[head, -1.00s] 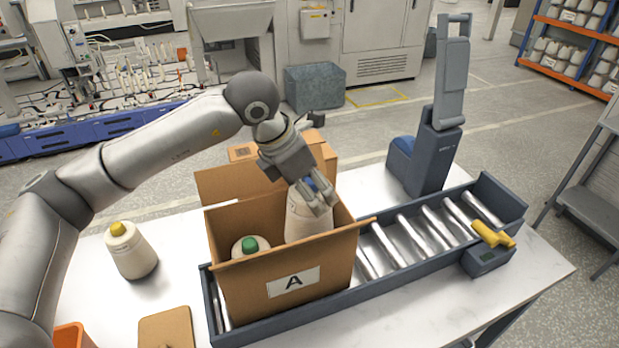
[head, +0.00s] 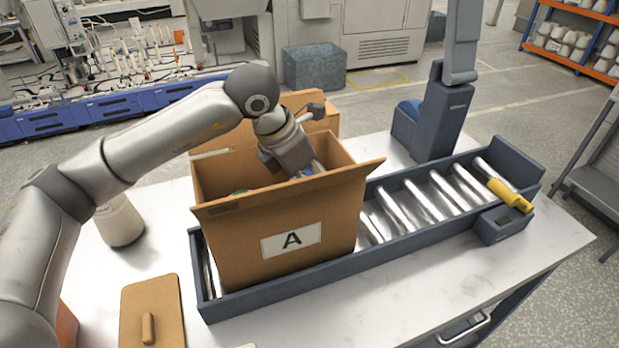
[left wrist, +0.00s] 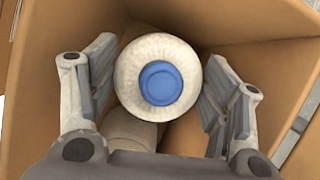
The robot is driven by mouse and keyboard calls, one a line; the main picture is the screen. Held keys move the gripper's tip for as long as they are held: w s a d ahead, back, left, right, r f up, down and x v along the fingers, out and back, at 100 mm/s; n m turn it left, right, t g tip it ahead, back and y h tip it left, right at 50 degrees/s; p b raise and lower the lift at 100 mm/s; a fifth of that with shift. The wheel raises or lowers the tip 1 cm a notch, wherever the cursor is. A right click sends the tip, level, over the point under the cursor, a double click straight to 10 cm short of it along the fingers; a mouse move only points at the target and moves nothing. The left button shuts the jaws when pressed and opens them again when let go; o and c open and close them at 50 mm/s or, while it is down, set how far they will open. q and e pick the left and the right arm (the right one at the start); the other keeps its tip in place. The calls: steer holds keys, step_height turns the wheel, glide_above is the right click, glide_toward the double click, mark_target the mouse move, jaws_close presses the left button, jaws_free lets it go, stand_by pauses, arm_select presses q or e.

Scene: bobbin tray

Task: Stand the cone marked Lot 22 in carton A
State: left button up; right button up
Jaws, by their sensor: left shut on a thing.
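Carton A (head: 235,255) is an open brown cardboard box with an "A" label, standing on the roller conveyor. My left gripper (left wrist: 160,60) is down inside it, its fingers on both sides of a pale cone (left wrist: 127,78) with a blue top. In the head view the carton's front wall hides the fingertips and most of this cone. I cannot read any lot mark on it. The green top of another cone (head: 240,191) just shows inside the carton at the left. My right gripper is not in view.
The roller conveyor (head: 330,272) has free rollers to the right of the carton. A pale cone (head: 120,225) stands on the table at left, its top behind my arm. A brown lid-like board (head: 153,300) lies in front. A blue-grey post (head: 435,120) stands behind the conveyor.

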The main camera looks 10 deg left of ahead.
arm_select(q)
steer(key=shift+f, duration=0.25)
steer(key=o, duration=1.8)
steer(key=shift+c, duration=0.2)
steer(key=shift+r, duration=0.1)
steer(key=v, duration=1.2)
